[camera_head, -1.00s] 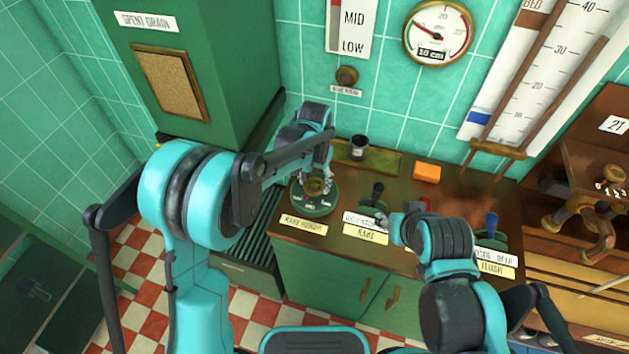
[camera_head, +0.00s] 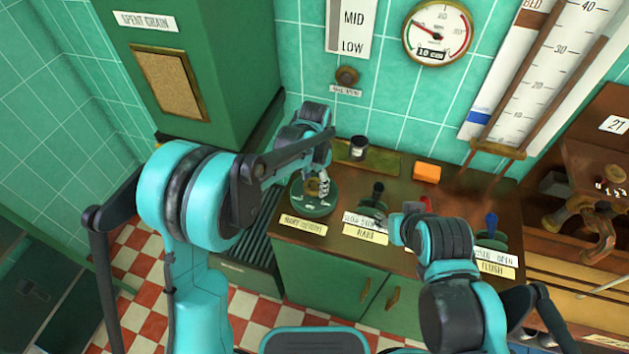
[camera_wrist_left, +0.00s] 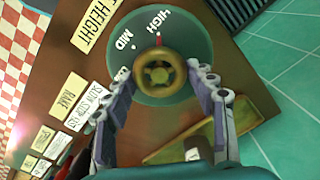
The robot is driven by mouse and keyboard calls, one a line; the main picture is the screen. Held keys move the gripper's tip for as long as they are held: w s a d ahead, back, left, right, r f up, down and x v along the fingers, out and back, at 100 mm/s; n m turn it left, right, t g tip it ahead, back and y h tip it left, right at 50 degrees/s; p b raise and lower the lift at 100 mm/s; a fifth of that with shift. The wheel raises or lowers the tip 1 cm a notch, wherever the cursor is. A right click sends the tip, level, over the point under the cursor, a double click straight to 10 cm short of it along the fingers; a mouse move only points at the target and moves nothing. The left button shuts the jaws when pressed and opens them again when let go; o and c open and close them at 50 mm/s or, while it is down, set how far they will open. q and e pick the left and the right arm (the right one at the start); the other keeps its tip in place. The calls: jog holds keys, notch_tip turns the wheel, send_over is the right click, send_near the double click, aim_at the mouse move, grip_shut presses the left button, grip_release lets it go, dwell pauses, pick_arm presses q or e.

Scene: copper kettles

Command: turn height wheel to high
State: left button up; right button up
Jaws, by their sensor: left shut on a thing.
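The height wheel (camera_wrist_left: 160,88) is a small brass hand wheel on a round green disc (camera_wrist_left: 188,28) lettered HIGH and MID. A small red mark beside the wheel's rim lies near the HIGH side in the left wrist view. My left gripper (camera_wrist_left: 162,76) is shut on the wheel, one finger on each side of its rim. In the head view the left gripper (camera_head: 319,186) reaches down onto the disc (camera_head: 314,208) and partly hides the wheel. My right gripper (camera_head: 384,217) is near the RAKE label (camera_head: 367,236); its fingers are too small to judge.
A dark cup (camera_head: 358,148) and an orange block (camera_head: 427,172) stand behind on the counter. A dark lever (camera_head: 377,191) and a blue-handled lever (camera_head: 491,222) are to the right. A round gauge (camera_head: 438,33) hangs on the tiled wall; a green cabinet (camera_head: 225,70) stands left.

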aim_at(314, 185)
pick_arm(q)
jog(key=o, duration=1.2)
jog(key=shift+c, duration=0.2)
jog(key=shift+r, duration=0.1)
notch_tip(314, 185, up, 12)
jog(key=s+a+r+n+t+b, duration=0.1)
jog(key=s+a+r+n+t, duration=0.3)
jog(key=s+a, duration=0.5)
jog(key=s+a+f+n+t, duration=0.1)
jog(key=s+a+f+n, duration=0.2)
jog(key=s+a, duration=0.1)
jog(key=s+a+f+n+t+b, duration=0.1)
jog(key=s+a+f+n+t, duration=0.1)
jog(key=s+a, duration=0.3)
jog(key=shift+s+f+n, duration=0.45)
jog(key=shift+s+n, duration=0.3)
jog(key=shift+n, duration=0.05)
